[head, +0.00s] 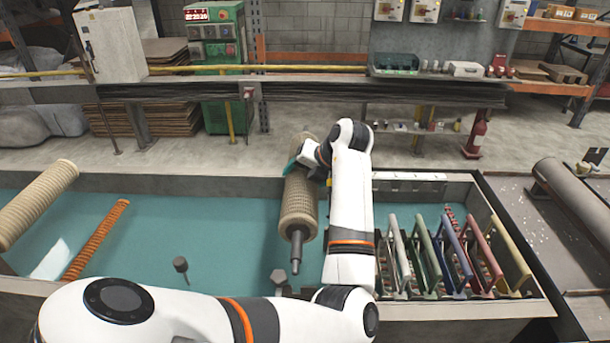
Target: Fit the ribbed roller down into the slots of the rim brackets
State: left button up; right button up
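A beige ribbed roller (298,207) with a grey metal axle at its near end points toward me, above the teal-floored basin. The white arm from the left bends up to my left gripper (303,165) at the roller's far part. The gripper's fingers are mostly hidden by the wrist and roller, but it appears closed around the roller. A grey block (278,277), possibly a rim bracket, stands below the axle's near end; a similar grey piece (180,265) is farther left. I cannot make out their slots. The far end of the roller is partly hidden. My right gripper is out of view.
Another beige ribbed roller (35,205) and a thin orange roller (97,240) lie at the left. A rack of several coloured frames (425,252) stands to the right of my arm. A grey cylinder (570,198) is at the far right. The basin's left-middle is open.

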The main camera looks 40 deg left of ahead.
pick_arm(q)
jog(key=shift+f+b, duration=0.95)
jog(key=shift+f, duration=0.2)
notch_tip(320, 180, down, 6)
jog(key=b, duration=0.5)
dwell(0.3)
jog(key=o, duration=1.7)
jog(key=shift+c, duration=0.2)
